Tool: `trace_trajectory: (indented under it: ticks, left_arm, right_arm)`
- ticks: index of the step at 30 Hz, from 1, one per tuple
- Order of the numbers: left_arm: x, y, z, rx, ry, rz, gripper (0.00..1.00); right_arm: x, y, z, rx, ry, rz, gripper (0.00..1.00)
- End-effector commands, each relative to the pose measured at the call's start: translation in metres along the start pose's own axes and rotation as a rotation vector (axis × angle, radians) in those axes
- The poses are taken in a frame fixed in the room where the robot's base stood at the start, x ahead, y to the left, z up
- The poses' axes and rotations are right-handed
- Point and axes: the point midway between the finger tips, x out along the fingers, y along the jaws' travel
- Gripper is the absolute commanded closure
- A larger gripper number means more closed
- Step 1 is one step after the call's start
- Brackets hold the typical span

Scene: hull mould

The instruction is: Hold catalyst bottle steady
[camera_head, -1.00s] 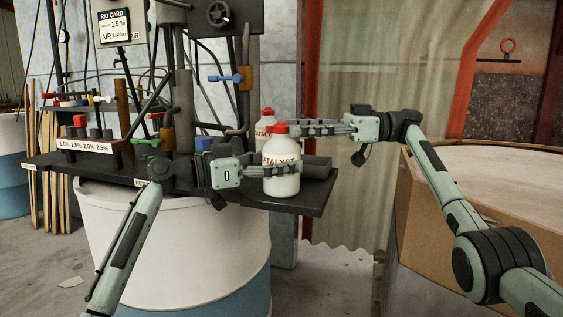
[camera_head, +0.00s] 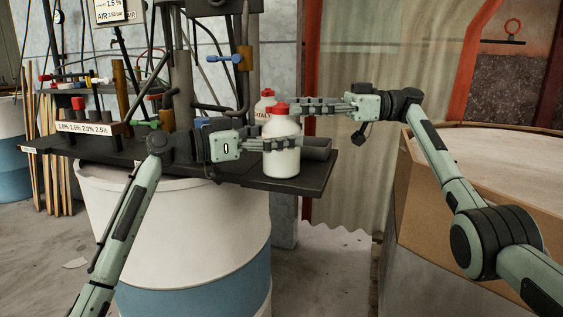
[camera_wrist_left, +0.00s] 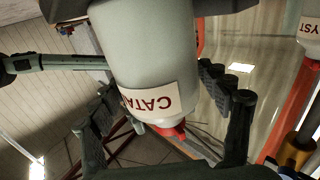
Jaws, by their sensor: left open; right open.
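A white catalyst bottle (camera_head: 281,168) with a red cap stands upright near the front right of the dark shelf. A second catalyst bottle (camera_head: 262,117) stands behind, partly hidden. My right gripper (camera_head: 291,106) is open, reaching from the right beside the front bottle's red cap; its fingertips are partly hidden.
The dark shelf (camera_head: 320,172) sits above a white and blue drum (camera_head: 180,225). Valves, pipes and a blue handle (camera_head: 225,58) crowd the area left of the bottles. A dark cylinder (camera_head: 316,147) lies just right of the front bottle. A wooden-sided tub (camera_head: 440,220) stands at right.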

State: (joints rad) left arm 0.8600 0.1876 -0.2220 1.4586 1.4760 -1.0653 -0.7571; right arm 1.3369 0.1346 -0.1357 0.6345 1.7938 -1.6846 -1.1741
Motion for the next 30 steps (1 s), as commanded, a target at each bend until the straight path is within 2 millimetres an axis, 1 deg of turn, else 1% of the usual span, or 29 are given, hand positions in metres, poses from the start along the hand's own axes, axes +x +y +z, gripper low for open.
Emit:
trace_trajectory:
  ticks: [3, 9, 20, 23, 25, 30]
  left_arm:
    - [0.000, 0.000, 0.000, 0.000, 0.000, 0.000, 0.23]
    - [0.000, 0.000, 0.001, 0.000, 0.000, 0.000, 0.00]
    - [-0.002, 0.000, 0.001, -0.001, 0.000, -0.001, 0.00]
    - [-0.011, -0.001, 0.001, 0.000, 0.000, -0.002, 0.00]
    - [-0.022, -0.001, 0.002, -0.001, -0.001, -0.003, 0.00]
    - [-0.059, -0.001, 0.002, -0.001, -0.002, -0.004, 0.00]
  right_arm:
    - [0.000, 0.000, 0.000, 0.000, 0.000, 0.000, 0.45]
    - [0.000, 0.000, 0.000, 0.000, 0.000, 0.000, 0.45]
    - [0.000, 0.000, 0.000, 0.000, 0.000, 0.000, 0.45]
    - [0.000, 0.000, 0.000, 0.000, 0.000, 0.000, 0.45]
    - [0.000, 0.000, 0.000, 0.000, 0.000, 0.000, 0.45]
    - [0.000, 0.000, 0.000, 0.000, 0.000, 0.000, 0.45]
